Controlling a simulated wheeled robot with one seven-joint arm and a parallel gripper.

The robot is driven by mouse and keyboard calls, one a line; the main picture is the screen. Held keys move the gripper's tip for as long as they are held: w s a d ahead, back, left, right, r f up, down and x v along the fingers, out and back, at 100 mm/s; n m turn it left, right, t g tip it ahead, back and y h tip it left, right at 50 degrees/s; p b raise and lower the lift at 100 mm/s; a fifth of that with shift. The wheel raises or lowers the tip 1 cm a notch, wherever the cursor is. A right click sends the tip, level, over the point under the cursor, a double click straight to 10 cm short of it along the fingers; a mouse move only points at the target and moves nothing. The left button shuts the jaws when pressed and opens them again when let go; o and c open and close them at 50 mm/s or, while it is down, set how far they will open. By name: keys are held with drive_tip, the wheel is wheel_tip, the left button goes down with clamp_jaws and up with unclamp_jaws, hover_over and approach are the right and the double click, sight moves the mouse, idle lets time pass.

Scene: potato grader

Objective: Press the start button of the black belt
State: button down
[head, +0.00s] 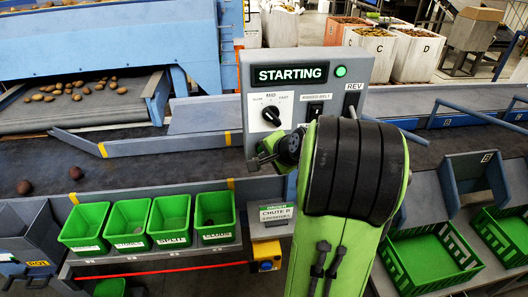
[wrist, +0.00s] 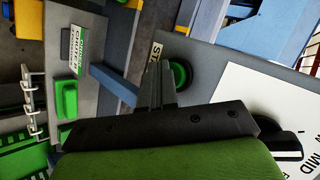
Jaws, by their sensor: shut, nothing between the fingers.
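The grey control box (head: 262,105) stands by the black belt (head: 180,165). Its display (head: 290,74) reads STARTING, with a lit green lamp (head: 340,71) beside it. In the wrist view a round green button (wrist: 182,74) sits beside a partly covered label (wrist: 154,54) beginning "STA". My gripper (wrist: 157,50) is shut and empty, its fingers reaching across the panel next to the button and overlapping its edge in the picture. I cannot tell whether they touch it. In the head view my gripper (head: 266,155) is at the box's lower left, and my arm hides the button.
The box also carries a speed dial (head: 272,114) and a rocker switch (head: 315,110). Green bins (head: 128,222) line the belt's front edge. A green crate (head: 432,258) stands right of my arm.

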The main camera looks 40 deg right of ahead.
drive_tip(key=shift+s+a, duration=0.35)
drive_tip(key=shift+s, duration=0.25)
